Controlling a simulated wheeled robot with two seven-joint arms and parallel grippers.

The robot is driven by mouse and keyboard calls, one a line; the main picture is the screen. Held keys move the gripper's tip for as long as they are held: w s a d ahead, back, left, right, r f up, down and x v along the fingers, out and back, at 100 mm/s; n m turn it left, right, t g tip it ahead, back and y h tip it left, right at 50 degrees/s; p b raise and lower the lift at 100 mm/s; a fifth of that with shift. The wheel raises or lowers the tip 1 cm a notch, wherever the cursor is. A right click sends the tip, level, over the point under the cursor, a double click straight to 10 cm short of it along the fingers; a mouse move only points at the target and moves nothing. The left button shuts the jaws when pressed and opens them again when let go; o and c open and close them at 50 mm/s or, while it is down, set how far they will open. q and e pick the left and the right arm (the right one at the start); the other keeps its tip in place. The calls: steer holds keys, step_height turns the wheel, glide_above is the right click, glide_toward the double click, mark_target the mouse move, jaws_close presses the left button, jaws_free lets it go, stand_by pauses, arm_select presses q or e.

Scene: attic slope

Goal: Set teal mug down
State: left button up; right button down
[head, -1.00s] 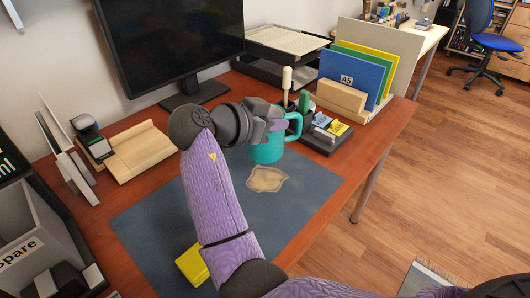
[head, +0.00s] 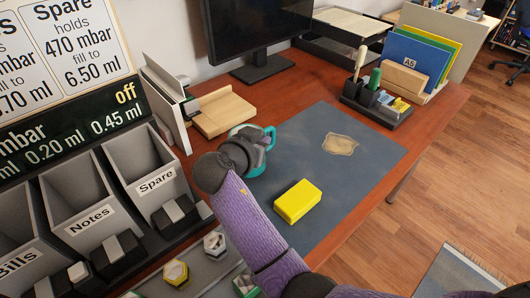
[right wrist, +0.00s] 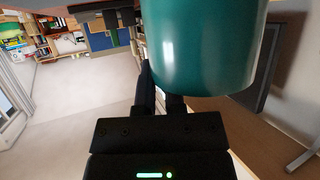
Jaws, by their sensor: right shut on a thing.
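The teal mug (head: 257,168) is at the left part of the blue-grey desk mat (head: 330,185), mostly behind my right gripper. My right gripper (head: 255,143) is shut on it. The mug's handle (head: 271,134) shows just beyond the gripper. In the right wrist view the mug (right wrist: 205,45) fills the top middle, just beyond the fingers (right wrist: 160,95). I cannot tell whether its base touches the mat. My left gripper is not in view.
A yellow block (head: 297,201) lies on the mat near my arm. A tan stain (head: 340,144) marks the mat. A wooden stand (head: 222,110) is behind the mug. Labelled bins (head: 150,175) line the left. A pen organiser (head: 376,105) is at the right. The mat's middle is clear.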

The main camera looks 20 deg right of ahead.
steer(key=shift+f, duration=0.85)
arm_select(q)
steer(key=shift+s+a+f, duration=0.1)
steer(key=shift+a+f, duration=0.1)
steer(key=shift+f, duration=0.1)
arm_select(e)
steer(key=shift+r, duration=0.1)
steer(key=c, duration=0.7)
jaws_free()
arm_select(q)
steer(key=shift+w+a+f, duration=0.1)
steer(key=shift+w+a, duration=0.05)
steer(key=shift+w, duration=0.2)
